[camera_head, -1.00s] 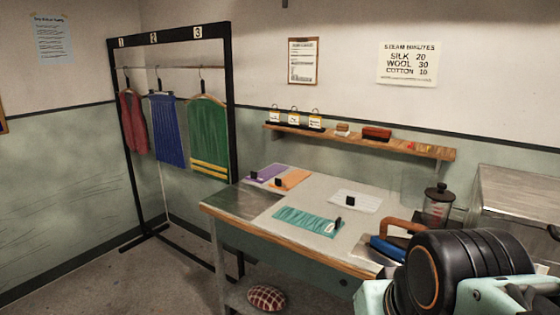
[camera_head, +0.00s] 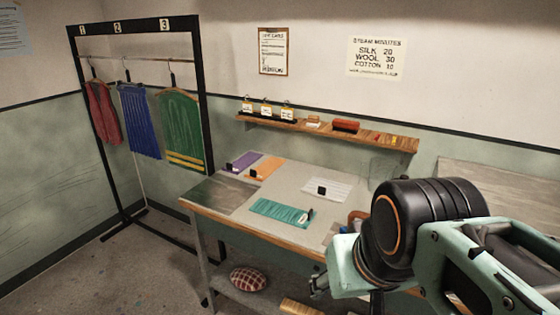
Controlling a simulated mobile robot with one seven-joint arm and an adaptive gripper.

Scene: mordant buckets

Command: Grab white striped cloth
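The white striped cloth (camera_head: 345,189) lies flat on the grey table (camera_head: 225,192), towards its back right. A small black block (camera_head: 321,190) stands at its left end. My arm, with a black joint and mint links, reaches in from the lower right, in front of the table's right end. A small dark, finger-like part at the arm's lower left end seems to belong to my gripper (camera_head: 318,286); its opening cannot be made out. It appears below and in front of the cloth in the picture, apart from it.
A teal cloth (camera_head: 277,211), an orange cloth (camera_head: 268,166) and a purple cloth (camera_head: 243,161) lie on the table. A wall shelf (camera_head: 290,126) holds small items behind it. A rack (camera_head: 208,100) with hung garments stands left. A checked cushion (camera_head: 249,279) is below the table.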

